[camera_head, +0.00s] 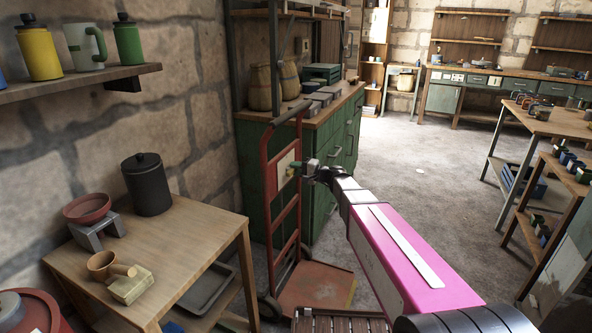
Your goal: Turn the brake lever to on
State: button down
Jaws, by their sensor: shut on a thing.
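My gripper (296,167) is at the end of my outstretched arm, in front of a pale plate (284,178) by the red hand truck (269,190). The gripper is shut on a small yellow-green piece (290,172) at the plate, which looks like the brake lever's handle. The jaws cover most of it, and it is too small to tell which way the lever points or to read any marks.
A green cabinet (336,150) stands just behind the hand truck. A wooden table (190,232) with a black canister (147,184) and a red bowl (87,207) is at the left. Open floor (420,165) lies beyond my arm, with a workbench (545,120) at the right.

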jog(key=shift+s, duration=0.15)
jog(key=c, duration=1)
grip_release()
jog(key=v, duration=1.1)
